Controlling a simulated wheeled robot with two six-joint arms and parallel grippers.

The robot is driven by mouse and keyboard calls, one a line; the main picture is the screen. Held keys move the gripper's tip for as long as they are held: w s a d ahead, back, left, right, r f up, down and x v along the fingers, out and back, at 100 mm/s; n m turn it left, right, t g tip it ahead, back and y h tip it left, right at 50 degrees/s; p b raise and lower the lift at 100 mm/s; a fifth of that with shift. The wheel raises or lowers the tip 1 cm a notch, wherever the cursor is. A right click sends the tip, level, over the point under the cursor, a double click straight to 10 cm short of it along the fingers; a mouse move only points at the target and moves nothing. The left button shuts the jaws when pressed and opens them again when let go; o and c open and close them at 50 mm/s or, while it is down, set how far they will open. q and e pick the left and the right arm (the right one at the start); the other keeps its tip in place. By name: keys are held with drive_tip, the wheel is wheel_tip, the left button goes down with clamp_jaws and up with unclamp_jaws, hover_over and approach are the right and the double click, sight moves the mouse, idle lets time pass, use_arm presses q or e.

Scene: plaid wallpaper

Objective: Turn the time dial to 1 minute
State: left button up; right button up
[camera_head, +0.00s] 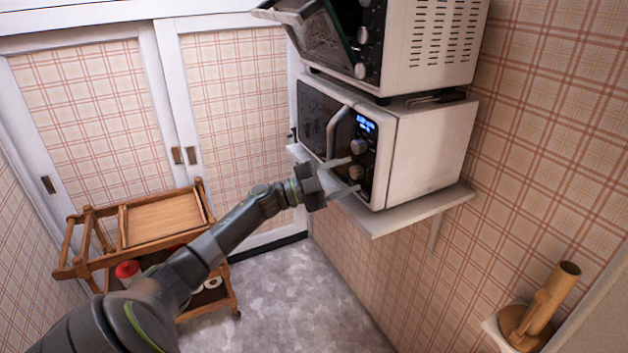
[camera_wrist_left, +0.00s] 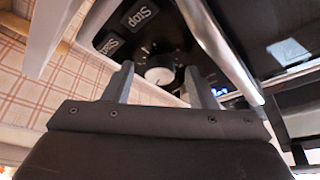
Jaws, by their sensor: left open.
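The white microwave (camera_head: 430,150) stands on a wall shelf, with a dark front, a lit blue display (camera_head: 366,124) and two round dials. The upper dial (camera_head: 358,147) is below the display, and the lower dial (camera_head: 356,172) is under it. I cannot read which one is the time dial. My left gripper (camera_head: 351,175) is open at the control panel, its fingertips around the lower dial. In the left wrist view, a pale-faced dial (camera_wrist_left: 159,75) shows between the two open fingers (camera_wrist_left: 157,86); contact cannot be told. My right gripper is out of view.
A Stop button (camera_wrist_left: 140,13) is near the dial. The microwave's door handle (camera_head: 337,130) is left of the panel. A toaster oven (camera_head: 430,45) with its door open sits on top. The shelf edge (camera_head: 410,217) is below; a wooden cart (camera_head: 165,220) stands left.

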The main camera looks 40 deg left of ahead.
use_arm(q)
drive_tip(key=b+v, duration=0.3)
drive_tip(key=v, duration=1.3)
drive_tip(key=shift+s+a+b, duration=0.15)
drive_tip(key=shift+s+b, duration=0.1)
drive_tip(key=shift+b, duration=0.05)
drive_tip(key=shift+f, duration=0.2)
